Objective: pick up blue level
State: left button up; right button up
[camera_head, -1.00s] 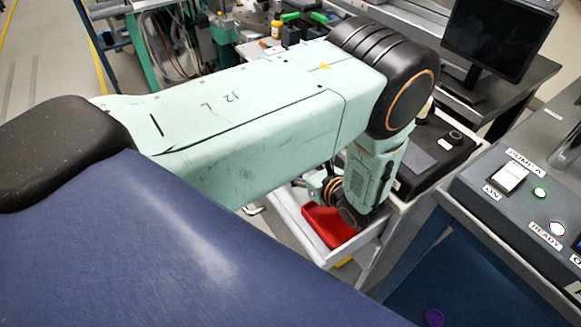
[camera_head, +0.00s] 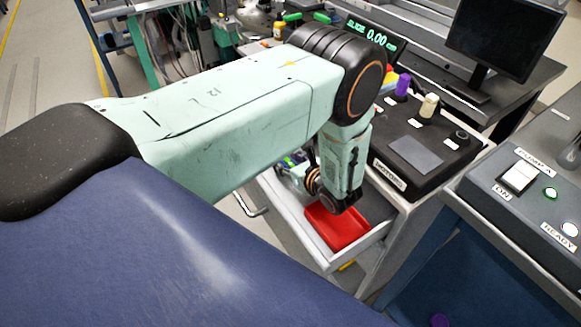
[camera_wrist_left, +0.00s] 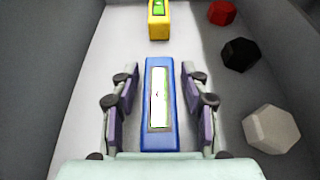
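The blue level (camera_wrist_left: 150,142), with a pale window along its top, lies lengthwise on the light floor of a drawer in the left wrist view. My left gripper (camera_wrist_left: 159,76) is open, with one finger on each side of the level and a visible gap on both sides. I cannot tell how far above the floor the fingertips are. My right gripper is not in view.
A yellow level (camera_wrist_left: 158,28) with a green window lies just ahead. Red (camera_wrist_left: 222,13), black (camera_wrist_left: 240,55) and whitish (camera_wrist_left: 271,129) hexagonal pieces lie to the right. A red tray (camera_head: 338,230) is in the drawer. A black control box (camera_head: 425,150) stands beside it.

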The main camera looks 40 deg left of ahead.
pick_arm(q)
jog(key=shift+s, duration=0.1)
jog(key=shift+c, duration=1.3)
grip_shut()
